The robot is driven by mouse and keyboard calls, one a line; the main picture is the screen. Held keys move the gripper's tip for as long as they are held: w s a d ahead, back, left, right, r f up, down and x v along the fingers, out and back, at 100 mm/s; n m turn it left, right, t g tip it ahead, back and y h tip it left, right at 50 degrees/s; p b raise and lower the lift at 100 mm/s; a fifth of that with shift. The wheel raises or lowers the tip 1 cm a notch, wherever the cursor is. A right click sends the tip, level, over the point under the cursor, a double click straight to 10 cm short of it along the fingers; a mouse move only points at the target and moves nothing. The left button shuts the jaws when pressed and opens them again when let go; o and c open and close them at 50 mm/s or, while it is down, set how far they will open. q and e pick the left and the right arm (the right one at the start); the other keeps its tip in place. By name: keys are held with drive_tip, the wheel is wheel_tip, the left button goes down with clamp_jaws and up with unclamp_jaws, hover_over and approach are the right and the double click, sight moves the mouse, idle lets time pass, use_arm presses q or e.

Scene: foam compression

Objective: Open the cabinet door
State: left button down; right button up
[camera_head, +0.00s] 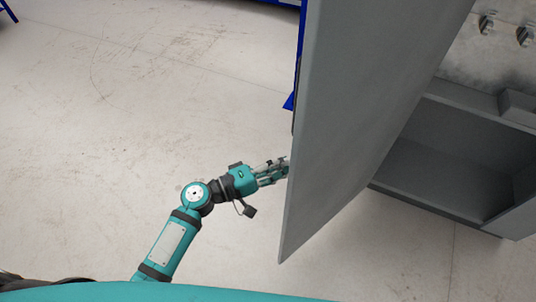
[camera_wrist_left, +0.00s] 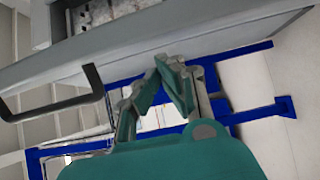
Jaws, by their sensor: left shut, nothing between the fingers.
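The grey cabinet door (camera_head: 355,110) stands swung out from the cabinet (camera_head: 465,208), whose inside shows on the right. My left gripper (camera_head: 284,166) is at the door's left edge in the head view, and the door hides part of its fingertips. In the left wrist view the gripper (camera_wrist_left: 168,62) is shut and empty, with its fingertips over the edge of the door (camera_wrist_left: 120,52). I cannot tell whether they touch it. A black bar handle (camera_wrist_left: 98,82) shows on the door left of the fingers, apart from them. My right gripper is not in view.
The pale floor (camera_head: 120,100) left of the door is clear. Metal fittings (camera_head: 487,24) show at the top right by the cabinet. A blue frame (camera_wrist_left: 250,115) stands beyond the gripper in the left wrist view.

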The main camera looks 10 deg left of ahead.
use_arm(q)
drive_tip(key=shift+s+d, duration=0.3)
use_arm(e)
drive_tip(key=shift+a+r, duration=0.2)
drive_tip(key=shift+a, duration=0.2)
use_arm(q)
drive_tip(key=shift+s+d, duration=0.1)
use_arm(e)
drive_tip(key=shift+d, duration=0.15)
